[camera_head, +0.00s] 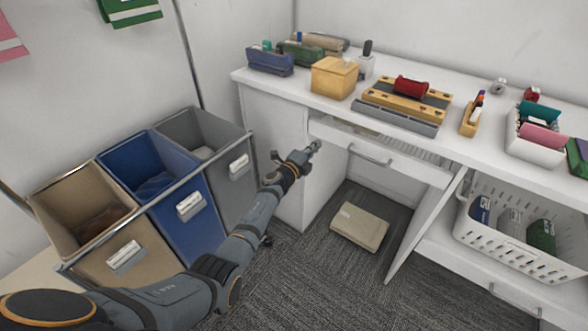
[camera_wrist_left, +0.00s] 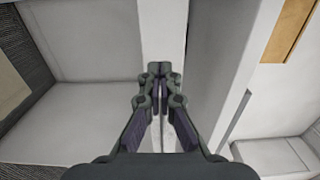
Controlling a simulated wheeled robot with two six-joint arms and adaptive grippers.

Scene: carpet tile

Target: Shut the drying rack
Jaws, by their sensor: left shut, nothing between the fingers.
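The drying rack looks like the pull-out unit under the white counter. Its white front (camera_head: 405,168) carries a metal handle (camera_head: 370,155), and a strip of slotted bars shows behind the front, so it stands partly out. My left gripper (camera_head: 314,147) is shut and empty, just below the left end of that front. In the left wrist view my left gripper (camera_wrist_left: 160,70) is shut over a pale upright panel; I cannot tell whether it touches it. My right gripper is in neither view.
A cabinet door (camera_head: 428,225) stands open right of the gripper. A beige box (camera_head: 359,227) lies on the carpet below. Fabric bins (camera_head: 205,215) stand at left. A white basket (camera_head: 540,259) sits at right. The counter (camera_head: 470,150) holds several objects.

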